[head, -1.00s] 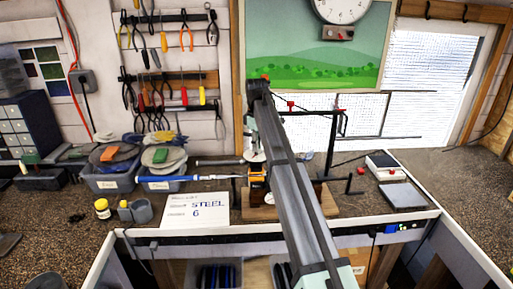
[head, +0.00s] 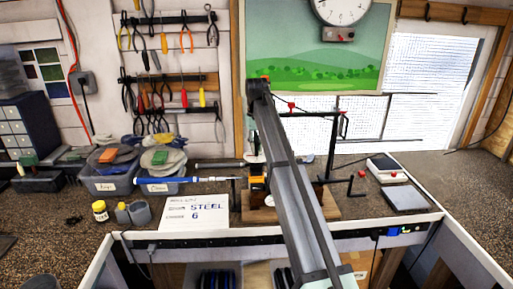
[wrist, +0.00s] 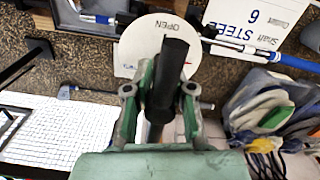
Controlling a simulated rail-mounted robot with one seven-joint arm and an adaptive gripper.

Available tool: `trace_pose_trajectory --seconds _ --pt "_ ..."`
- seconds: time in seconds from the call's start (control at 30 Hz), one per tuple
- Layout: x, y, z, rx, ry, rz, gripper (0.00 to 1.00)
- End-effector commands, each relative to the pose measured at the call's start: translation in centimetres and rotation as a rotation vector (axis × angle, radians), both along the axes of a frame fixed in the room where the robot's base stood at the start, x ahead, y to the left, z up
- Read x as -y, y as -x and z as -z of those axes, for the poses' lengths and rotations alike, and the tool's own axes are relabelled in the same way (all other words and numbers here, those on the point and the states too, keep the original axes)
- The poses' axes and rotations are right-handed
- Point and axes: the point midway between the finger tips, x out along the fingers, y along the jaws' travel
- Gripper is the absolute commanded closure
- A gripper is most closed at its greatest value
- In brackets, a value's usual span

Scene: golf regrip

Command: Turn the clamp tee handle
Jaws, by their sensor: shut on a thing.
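In the wrist view, the fingers of my gripper (wrist: 159,92) are closed from both sides on the dark clamp tee handle (wrist: 173,62). The handle's long bar stands over a round white disc (wrist: 140,45) marked OPEN, which it partly covers. In the head view, my arm hides most of the handle. A club shaft with a blue grip (head: 160,181) runs left from the clamp.
A STEEL 6 card (head: 195,211) lies left of the clamp. Labelled tubs (head: 110,181) stand farther left. A black upright frame (head: 332,145) rises right of my arm. A scale (head: 405,198) sits at the right.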

Motion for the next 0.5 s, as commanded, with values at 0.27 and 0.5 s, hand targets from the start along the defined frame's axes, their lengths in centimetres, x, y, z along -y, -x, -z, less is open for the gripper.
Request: trace_pose_trajectory --seconds 0.27,0.5 --pt "-0.12 -0.25 -0.3 0.007 -0.002 0.263 1.0" --pt "-0.14 -0.27 -0.34 0.007 -0.003 0.491 1.0"
